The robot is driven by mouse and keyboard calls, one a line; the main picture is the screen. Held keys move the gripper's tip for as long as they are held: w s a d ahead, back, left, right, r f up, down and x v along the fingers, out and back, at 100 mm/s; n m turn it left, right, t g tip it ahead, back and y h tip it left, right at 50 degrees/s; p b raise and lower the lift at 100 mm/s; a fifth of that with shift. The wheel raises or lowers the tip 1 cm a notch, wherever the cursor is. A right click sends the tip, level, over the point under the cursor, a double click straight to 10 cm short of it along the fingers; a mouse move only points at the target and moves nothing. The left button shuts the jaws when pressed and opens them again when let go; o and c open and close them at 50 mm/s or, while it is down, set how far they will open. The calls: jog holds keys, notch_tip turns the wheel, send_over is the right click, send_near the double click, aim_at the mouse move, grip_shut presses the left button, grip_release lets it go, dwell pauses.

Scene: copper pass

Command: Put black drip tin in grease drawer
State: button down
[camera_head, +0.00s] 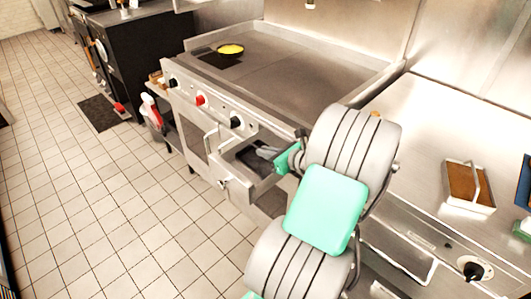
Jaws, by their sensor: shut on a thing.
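The grease drawer (236,181) stands pulled out from the front of the griddle unit, below the knobs. A dark shape that looks like the black drip tin (247,161) is inside the drawer's opening, partly covered by my gripper. My gripper (260,153) reaches in over the drawer from the right and is shut on the dark tin. The fingertips are small and partly hidden, and I cannot tell whether the tin touches the drawer floor.
A brown-filled tray with a handle (468,185) stands on the right counter.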

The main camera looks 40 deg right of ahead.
jog(key=shift+f, duration=0.1)
jog(key=c, duration=1.6)
grip_release()
jog(key=shift+o, duration=0.2)
jog(key=p+v, duration=0.1)
jog(key=v, duration=1.1)
